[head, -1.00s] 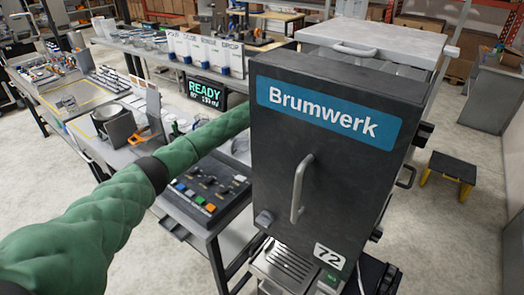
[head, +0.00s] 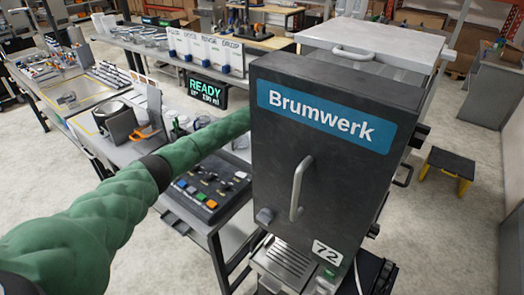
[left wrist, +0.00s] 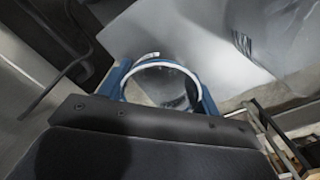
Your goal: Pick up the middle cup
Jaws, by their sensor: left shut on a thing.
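My left gripper (left wrist: 163,90) shows in the left wrist view with a blue finger on each side of a clear cup (left wrist: 160,66) with a pale round rim. It is shut on this cup, and I look down into its mouth. What lies under the cup is hard to make out. In the head view my green left arm reaches in behind the dark Brumwerk machine (head: 340,185), which hides the left gripper and the held cup. I cannot tell from these views whether it is the middle cup. My right gripper is in neither view.
A bench with a lit READY display (head: 206,93) and a row of white dispensers (head: 205,52) stands behind. A small black stool (head: 451,162) stands at right on open floor.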

